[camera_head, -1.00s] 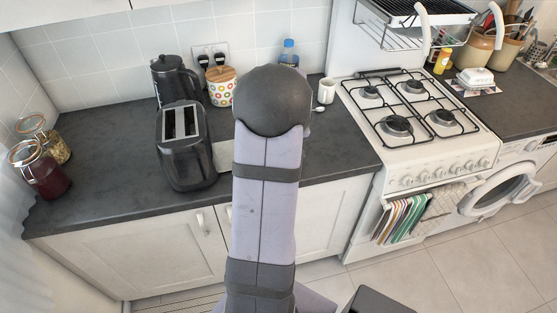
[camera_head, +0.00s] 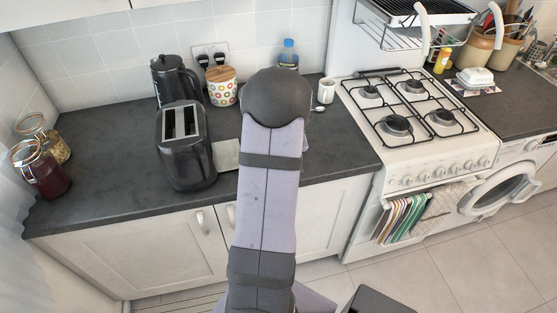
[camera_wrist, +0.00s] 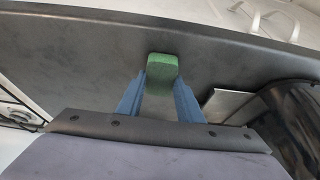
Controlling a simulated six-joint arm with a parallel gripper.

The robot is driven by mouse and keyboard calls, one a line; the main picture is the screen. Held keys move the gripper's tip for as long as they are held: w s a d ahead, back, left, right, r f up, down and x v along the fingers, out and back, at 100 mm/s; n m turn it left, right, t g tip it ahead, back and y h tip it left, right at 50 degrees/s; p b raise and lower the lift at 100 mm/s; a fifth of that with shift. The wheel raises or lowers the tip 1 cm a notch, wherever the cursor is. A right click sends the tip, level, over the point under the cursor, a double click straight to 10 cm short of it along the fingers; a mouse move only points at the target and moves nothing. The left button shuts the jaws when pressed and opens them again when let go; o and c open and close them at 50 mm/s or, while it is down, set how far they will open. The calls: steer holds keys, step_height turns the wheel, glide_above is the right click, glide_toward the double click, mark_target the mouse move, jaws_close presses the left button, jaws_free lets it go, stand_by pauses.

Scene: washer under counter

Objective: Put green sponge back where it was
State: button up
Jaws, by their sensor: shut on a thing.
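The green sponge (camera_wrist: 163,68) shows in the wrist view, held between the tips of the two blue fingers of my gripper (camera_wrist: 161,86). The sponge sticks out past the fingertips, over the dark worktop (camera_wrist: 95,50). I cannot tell whether it touches the worktop or hangs above it. In the head view my own arm hides the gripper and the sponge.
The black toaster (camera_head: 186,150) stands on the worktop (camera_head: 110,150), with a light flat board (camera_head: 226,155) beside it. Behind are a black kettle (camera_head: 172,77), a spotted canister (camera_head: 222,90) and a blue bottle (camera_head: 289,53). A white mug (camera_head: 326,91) stands near the stove (camera_head: 415,130). The left worktop is mostly clear.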

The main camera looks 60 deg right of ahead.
steer(key=shift+f, duration=0.25)
steer(key=o, duration=1)
steer(key=shift+r, duration=0.1)
steer(key=shift+c, duration=0.2)
steer(key=shift+r, duration=0.15)
steer(key=shift+s+a+r, duration=0.1)
steer(key=shift+r, duration=0.45)
steer(key=b+v, duration=0.1)
steer(key=v, duration=1)
steer(key=shift+f, duration=0.1)
